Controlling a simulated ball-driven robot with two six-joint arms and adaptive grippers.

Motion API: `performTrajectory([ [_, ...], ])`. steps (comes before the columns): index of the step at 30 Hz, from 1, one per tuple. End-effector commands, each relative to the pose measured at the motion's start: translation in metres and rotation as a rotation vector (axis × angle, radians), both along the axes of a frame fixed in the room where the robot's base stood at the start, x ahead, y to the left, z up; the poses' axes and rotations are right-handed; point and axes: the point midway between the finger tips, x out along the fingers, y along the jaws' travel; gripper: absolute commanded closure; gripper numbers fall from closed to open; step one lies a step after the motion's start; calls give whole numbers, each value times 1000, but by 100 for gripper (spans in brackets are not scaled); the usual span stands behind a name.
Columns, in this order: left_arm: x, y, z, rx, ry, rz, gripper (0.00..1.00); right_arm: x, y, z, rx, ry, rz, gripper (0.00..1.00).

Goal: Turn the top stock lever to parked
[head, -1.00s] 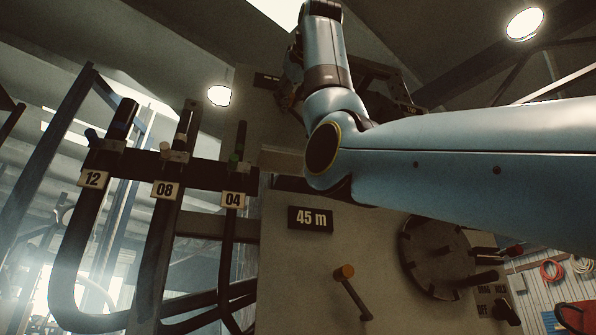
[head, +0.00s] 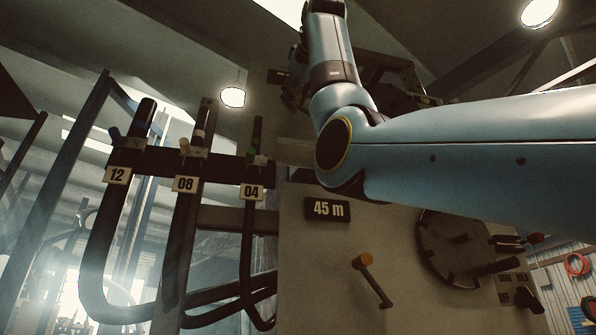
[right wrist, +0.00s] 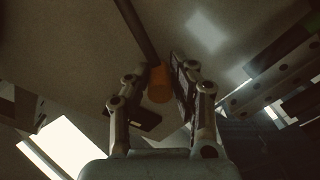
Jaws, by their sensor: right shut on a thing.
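In the right wrist view, my right gripper (right wrist: 160,78) is shut on the orange knob (right wrist: 158,90) of a dark lever (right wrist: 138,30). The lever's bar runs from the knob to the top edge of that view. In the head view, my right gripper (head: 292,97) is high up, small and dark, beside the upper part of the machine. My own arm hides much of that area, and the held lever cannot be made out there. A small plate (head: 424,100) that seems to read TOP is right of my arm. My left gripper is not in view.
A second orange-knobbed lever (head: 374,278) sits on the machine's front, below the 45 m sign (head: 327,209). A round dark disc (head: 455,240) is to its right. Hoses with plates 12 (head: 117,175), 08 (head: 185,184) and 04 (head: 251,192) hang from a rack at the left.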

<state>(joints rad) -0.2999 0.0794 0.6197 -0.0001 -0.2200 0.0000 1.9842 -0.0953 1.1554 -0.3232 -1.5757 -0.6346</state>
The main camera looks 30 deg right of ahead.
Motion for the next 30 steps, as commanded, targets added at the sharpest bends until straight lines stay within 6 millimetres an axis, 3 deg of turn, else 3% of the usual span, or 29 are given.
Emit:
performTrajectory([
  [2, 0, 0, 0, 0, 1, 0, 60, 2, 1, -2, 3, 6, 2, 100],
  [3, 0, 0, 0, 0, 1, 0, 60, 2, 1, -2, 3, 6, 2, 73],
  [7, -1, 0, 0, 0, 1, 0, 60, 1, 1, -2, 1, 5, 1, 56],
  [18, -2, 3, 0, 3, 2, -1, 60, -7, 3, 0, 0, -2, 1, 56],
  [30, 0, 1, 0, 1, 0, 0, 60, -87, 23, 0, 0, -1, 3, 56],
])
